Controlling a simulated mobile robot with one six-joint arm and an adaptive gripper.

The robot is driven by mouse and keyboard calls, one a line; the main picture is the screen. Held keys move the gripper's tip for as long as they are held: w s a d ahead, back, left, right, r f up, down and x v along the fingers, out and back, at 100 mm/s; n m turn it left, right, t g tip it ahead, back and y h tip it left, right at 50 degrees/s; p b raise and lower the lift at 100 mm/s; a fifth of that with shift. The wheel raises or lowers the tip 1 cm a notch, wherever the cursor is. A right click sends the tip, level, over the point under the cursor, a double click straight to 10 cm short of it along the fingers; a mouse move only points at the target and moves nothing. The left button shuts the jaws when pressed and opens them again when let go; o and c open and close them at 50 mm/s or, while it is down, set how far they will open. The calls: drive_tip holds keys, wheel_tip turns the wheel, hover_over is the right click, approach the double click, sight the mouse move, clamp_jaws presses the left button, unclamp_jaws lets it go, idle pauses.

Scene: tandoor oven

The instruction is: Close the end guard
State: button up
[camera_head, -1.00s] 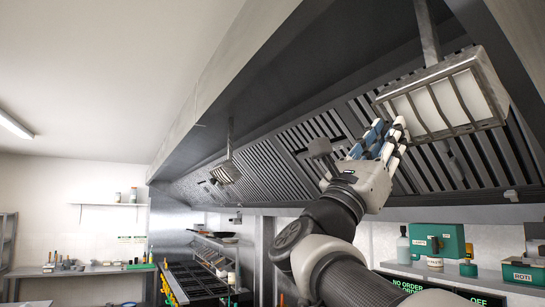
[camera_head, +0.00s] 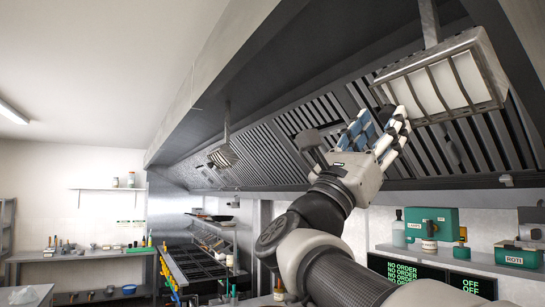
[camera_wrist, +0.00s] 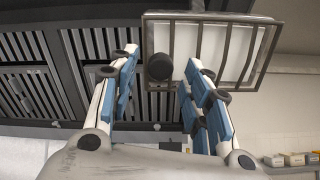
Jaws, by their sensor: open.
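The nearest hood lamp hangs at the upper right in the head view, its pale panel (camera_head: 443,83) behind a barred metal guard (camera_head: 466,80). The guard also shows in the wrist view (camera_wrist: 226,52), top centre to right. I cannot tell whether the guard sits flush on the lamp or stands off it. My gripper (camera_head: 382,118) is open, its blue-padded fingers spread just below and left of the guard. In the wrist view the open gripper (camera_wrist: 160,60) frames a dark round knob (camera_wrist: 159,66) near the guard's left side. Contact cannot be told.
The slatted hood filters (camera_head: 285,150) run behind and left of my gripper. A second lamp (camera_head: 223,156) hangs farther along. A shelf at lower right holds green boxes (camera_head: 432,223) and bottles. The space below the hood at left is open.

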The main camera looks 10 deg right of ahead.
drive_tip(key=v, duration=1)
drive_tip(key=shift+s+r, duration=0.1)
